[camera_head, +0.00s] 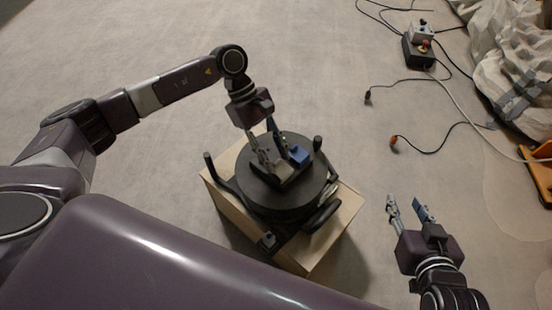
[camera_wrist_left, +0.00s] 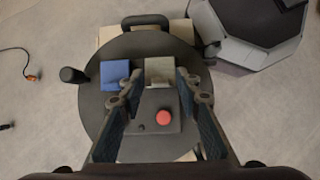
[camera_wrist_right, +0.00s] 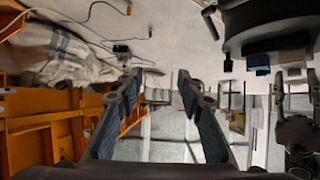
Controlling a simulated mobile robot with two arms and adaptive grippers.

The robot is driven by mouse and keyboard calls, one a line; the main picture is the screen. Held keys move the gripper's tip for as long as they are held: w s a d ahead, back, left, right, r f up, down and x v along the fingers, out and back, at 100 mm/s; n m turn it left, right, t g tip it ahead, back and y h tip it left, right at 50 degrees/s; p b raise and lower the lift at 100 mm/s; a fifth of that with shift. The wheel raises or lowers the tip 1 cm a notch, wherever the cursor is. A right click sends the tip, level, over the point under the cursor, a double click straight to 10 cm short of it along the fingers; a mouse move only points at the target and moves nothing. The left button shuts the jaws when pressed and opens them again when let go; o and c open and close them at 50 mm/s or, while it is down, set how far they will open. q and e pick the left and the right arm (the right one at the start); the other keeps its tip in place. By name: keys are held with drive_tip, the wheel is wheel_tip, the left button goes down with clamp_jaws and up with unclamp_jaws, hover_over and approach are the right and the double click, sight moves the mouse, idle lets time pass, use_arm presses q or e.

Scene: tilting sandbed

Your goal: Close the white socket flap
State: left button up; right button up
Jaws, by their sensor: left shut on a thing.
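A dark socket box (camera_wrist_left: 150,143) with a red round part (camera_wrist_left: 164,117) sits on a round black turntable (camera_head: 252,200). A blue flap (camera_head: 299,155) stands at one side of the box; it also shows in the left wrist view (camera_wrist_left: 115,74). The white socket flap (camera_wrist_left: 160,71), greyish here, is beside the blue one. My left gripper (camera_head: 273,158) reaches down over the box. In the left wrist view its fingertips (camera_wrist_left: 160,80) are on either side of the white flap, shut on it. My right gripper (camera_head: 407,203) is open and empty, away to the right.
The turntable has black handles and stands on a cardboard box (camera_head: 340,222). Cables and a small dark box (camera_head: 418,54) lie on the floor at the upper right. A draped cloth (camera_head: 510,60) and orange frame (camera_head: 540,172) are at the right edge. Floor at upper left is clear.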

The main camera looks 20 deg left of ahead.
use_arm(q)
drive_tip(key=shift+w+a+f+h+b, duration=0.15)
drive_tip(key=shift+f+h+b, duration=0.1)
drive_tip(key=shift+h+b, duration=0.4)
drive_tip(key=shift+a+f+h+b, duration=0.15)
drive_tip(key=shift+h+b, duration=0.1)
drive_tip(key=shift+b, duration=0.7)
drive_tip(key=shift+g, duration=0.3)
use_arm(e)
drive_tip(key=w+a+r+t+y, duration=0.1)
drive_tip(key=r+t, duration=0.4)
drive_tip(key=r, duration=0.4)
drive_tip(key=w+a+r+t+y, duration=0.2)
drive_tip(key=r+t, duration=0.2)
drive_tip(key=r, duration=0.6)
drive_tip(key=shift+w+a+t+y, duration=0.2)
drive_tip(key=shift+t+y, duration=0.1)
drive_tip(key=shift+t, duration=0.1)
use_arm(q)
drive_tip(key=o, duration=0.8)
drive_tip(key=shift+c, duration=0.2)
drive_tip(key=v, duration=1.2)
